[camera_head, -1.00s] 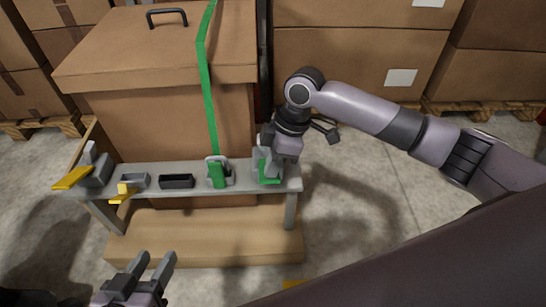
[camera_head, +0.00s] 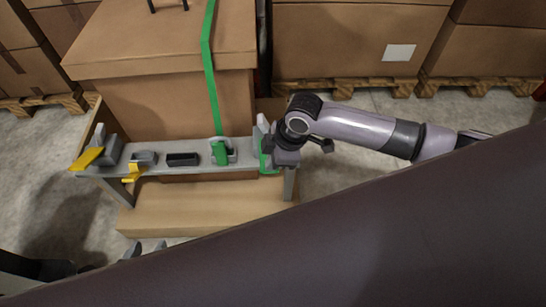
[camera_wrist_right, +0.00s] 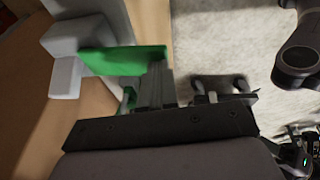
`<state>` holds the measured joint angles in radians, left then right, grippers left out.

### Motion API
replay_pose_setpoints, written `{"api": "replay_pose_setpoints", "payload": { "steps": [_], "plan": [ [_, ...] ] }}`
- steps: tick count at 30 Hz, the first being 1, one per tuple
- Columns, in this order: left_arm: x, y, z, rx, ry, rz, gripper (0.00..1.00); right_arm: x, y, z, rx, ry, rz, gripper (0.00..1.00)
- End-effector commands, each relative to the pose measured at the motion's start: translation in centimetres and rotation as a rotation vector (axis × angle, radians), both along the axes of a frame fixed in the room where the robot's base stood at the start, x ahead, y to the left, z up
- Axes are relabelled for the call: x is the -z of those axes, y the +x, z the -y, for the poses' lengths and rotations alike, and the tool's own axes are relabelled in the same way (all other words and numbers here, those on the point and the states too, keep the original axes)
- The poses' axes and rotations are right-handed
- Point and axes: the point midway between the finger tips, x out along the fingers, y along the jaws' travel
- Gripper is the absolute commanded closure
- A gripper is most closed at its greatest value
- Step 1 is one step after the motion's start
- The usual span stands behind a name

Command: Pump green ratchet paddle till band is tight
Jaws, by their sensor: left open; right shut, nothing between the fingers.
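The green ratchet paddle (camera_head: 265,154) is on a grey unit at the right end of the grey rail. In the right wrist view it is a flat green plate (camera_wrist_right: 125,60). My right gripper (camera_head: 272,168) is at this end, mostly hidden by its wrist in the head view. In the wrist view its shut, empty fingers (camera_wrist_right: 158,82) are at the paddle's lower right edge; I cannot tell if they touch it. The green band (camera_head: 211,75) runs down the box to a green buckle (camera_head: 220,152). My left gripper (camera_head: 146,249) is open and empty at the lower left, partly hidden.
A large cardboard box (camera_head: 165,95) stands behind the rail (camera_head: 197,172). Yellow levers (camera_head: 88,158) and a black tray (camera_head: 183,159) are to the left on it. Stacked boxes on pallets line the back. My own arm covers the lower right.

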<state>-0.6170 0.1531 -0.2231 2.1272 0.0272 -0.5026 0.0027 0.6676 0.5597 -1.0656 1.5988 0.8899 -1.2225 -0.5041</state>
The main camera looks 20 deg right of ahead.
Motion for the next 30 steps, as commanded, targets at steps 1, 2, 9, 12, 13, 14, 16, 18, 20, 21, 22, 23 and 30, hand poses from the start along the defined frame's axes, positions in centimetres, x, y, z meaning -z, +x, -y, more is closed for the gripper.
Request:
{"api": "replay_pose_setpoints", "payload": {
  "steps": [1,2,9,12,13,14,16,18,20,21,22,23,30],
  "plan": [
    [-0.3,0.0,0.0,0.0,0.0,0.0,0.53,-0.2,-0.1,0.0,-0.001,0.0,-0.002,1.0],
    [-0.4,0.0,0.0,0.0,0.0,0.0,0.53,-0.3,-0.1,-0.1,-0.001,0.001,-0.002,1.0],
    [-1.8,0.0,0.0,0.001,-0.001,0.002,0.53,-1.3,-0.1,-0.1,-0.002,0.001,-0.002,1.0],
    [-2.2,0.0,0.1,0.001,0.0,0.002,0.53,-1.5,-0.1,-0.1,-0.001,0.002,-0.003,1.0],
    [-2.3,0.0,0.1,0.001,-0.001,0.003,0.53,-1.6,-0.1,-0.1,-0.001,0.001,-0.003,1.0],
    [-2.4,0.1,0.1,0.001,-0.001,0.003,0.53,-1.6,-0.1,-0.1,-0.001,0.001,-0.003,1.0],
    [-2.4,0.1,0.1,0.002,-0.002,0.004,0.53,-1.6,-0.1,-0.1,-0.001,0.001,-0.003,1.0],
    [-2.3,0.1,0.1,0.002,-0.002,0.004,0.53,-1.5,-0.1,-0.1,-0.001,0.0,-0.002,1.0],
    [-2.3,0.1,0.1,0.002,-0.002,0.004,0.53,-1.5,-0.1,0.0,-0.001,0.0,-0.002,1.0],
    [-2.3,0.1,0.1,0.002,-0.002,0.004,0.53,-1.5,-0.1,0.0,-0.001,0.0,-0.002,1.0],
    [-2.3,0.1,0.1,0.002,-0.002,0.004,0.53,-1.5,-0.1,0.0,-0.001,0.0,-0.002,1.0],
    [-2.3,0.1,0.1,0.002,-0.002,0.004,0.53,-1.5,-0.1,0.0,-0.001,0.0,-0.002,1.0],
    [-1.7,0.0,-0.2,-0.01,-0.007,-0.003,0.53,-1.5,0.0,0.0,0.0,-0.001,-0.002,1.0]
  ]
}}
